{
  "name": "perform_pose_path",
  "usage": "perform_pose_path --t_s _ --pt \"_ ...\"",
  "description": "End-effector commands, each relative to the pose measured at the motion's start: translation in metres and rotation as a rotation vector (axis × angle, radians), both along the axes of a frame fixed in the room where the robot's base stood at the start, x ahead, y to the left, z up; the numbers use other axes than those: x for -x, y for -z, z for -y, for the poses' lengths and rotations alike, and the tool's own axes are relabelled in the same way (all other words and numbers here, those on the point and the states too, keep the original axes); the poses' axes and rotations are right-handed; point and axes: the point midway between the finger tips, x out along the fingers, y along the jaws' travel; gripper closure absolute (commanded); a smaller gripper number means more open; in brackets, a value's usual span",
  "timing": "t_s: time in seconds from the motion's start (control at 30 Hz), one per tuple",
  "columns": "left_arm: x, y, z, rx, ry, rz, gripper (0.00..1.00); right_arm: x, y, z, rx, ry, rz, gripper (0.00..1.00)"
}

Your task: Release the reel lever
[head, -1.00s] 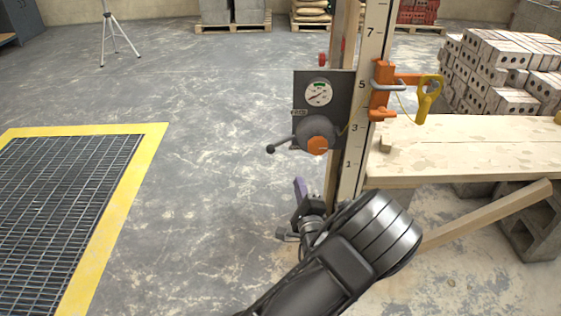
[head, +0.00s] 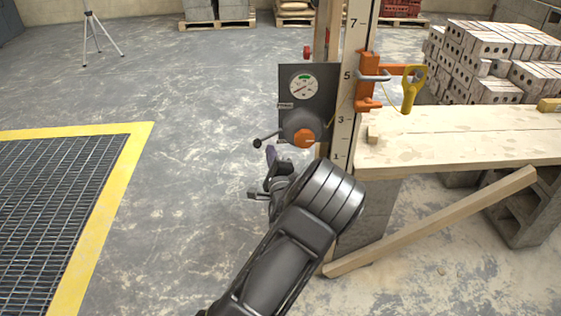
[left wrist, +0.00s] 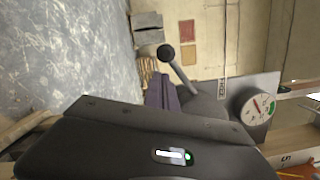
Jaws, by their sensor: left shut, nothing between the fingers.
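The reel (head: 300,124) is a grey drum with an orange hub on a dark plate fixed to a numbered post. Its lever (head: 266,138) is a thin rod ending in a black ball, pointing left and slightly down. In the left wrist view the lever (left wrist: 181,72) and its ball stand beyond the fingers. My left gripper (head: 270,153) is shut and empty, just below the lever near its ball. I cannot tell whether they touch. Its purple finger also shows in the left wrist view (left wrist: 165,94). My right gripper is not in view.
A dial gauge (head: 302,86) sits above the reel. An orange clamp (head: 366,90) with a yellow handle (head: 412,90) is on the post (head: 347,90). A plank bench (head: 470,138) stands right, with a slanted timber (head: 440,220) below. Open floor lies left, toward a yellow-edged grate (head: 137,150).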

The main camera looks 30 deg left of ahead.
Motion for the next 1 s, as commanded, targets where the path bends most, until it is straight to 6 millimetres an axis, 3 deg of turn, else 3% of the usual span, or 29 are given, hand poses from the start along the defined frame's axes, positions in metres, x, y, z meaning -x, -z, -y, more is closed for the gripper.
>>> perform_pose_path --t_s 0.2,1.0 --pt "0.0059 -0.0037 -0.009 0.0 0.0 0.0 1.0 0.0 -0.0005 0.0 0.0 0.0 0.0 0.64" --pt "0.0079 -0.007 -0.0113 -0.049 0.0 -0.037 1.0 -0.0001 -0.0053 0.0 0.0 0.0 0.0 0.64"
